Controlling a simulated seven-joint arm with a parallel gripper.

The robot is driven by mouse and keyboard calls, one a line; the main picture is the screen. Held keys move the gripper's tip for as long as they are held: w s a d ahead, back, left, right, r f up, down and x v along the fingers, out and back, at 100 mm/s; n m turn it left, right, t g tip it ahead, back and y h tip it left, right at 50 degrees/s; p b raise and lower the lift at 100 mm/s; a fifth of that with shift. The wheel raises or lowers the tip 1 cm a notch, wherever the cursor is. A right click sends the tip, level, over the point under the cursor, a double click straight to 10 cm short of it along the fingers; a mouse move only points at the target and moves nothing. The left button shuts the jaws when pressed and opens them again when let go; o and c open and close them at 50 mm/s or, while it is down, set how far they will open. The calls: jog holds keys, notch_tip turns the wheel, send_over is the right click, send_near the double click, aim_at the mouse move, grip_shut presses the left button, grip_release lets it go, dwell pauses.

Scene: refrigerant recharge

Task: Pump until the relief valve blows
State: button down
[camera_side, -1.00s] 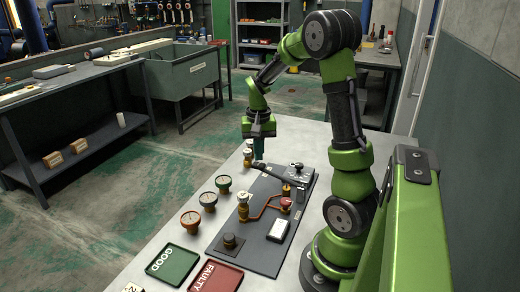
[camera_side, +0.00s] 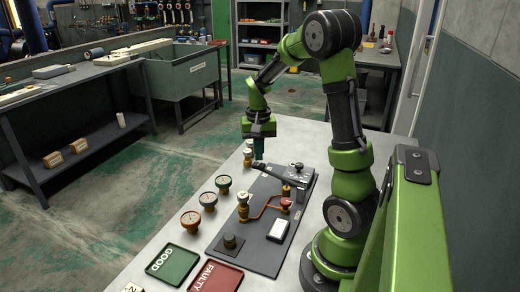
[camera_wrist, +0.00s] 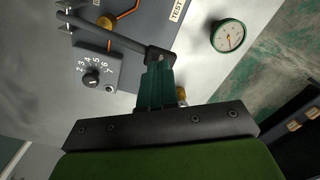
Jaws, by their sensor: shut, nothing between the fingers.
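A dark pump lever (camera_side: 283,177) reaches across the grey test board (camera_side: 262,256) in the side view. Its end lies at the tips of my gripper (camera_side: 257,158). In the wrist view, the lever (camera_wrist: 115,37) ends in a dark block right by the fingertips of my gripper (camera_wrist: 158,63). My gripper is shut and empty; whether it touches the lever, I cannot tell. A red-topped fitting (camera_side: 286,204) stands on the board, joined by orange pipe to a mounted gauge (camera_side: 243,198). I cannot tell which part is the relief valve.
Several loose gauges stand on the table left of the board, one being a red-rimmed gauge (camera_side: 190,220). A green GOOD tray (camera_side: 160,276) and a red FAULTY tray (camera_side: 203,284) lie at the front. A numbered dial knob (camera_wrist: 91,79) shows in the wrist view.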

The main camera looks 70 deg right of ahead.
aim_at(259, 164)
jog(key=shift+f, duration=2.65)
jog(key=shift+r, duration=2.7)
jog(key=shift+f, duration=0.15)
jog(key=shift+r, duration=0.2)
jog(key=shift+f, duration=0.15)
dwell(0.3)
jog(key=shift+r, duration=0.2)
jog(key=shift+r, duration=2.45)
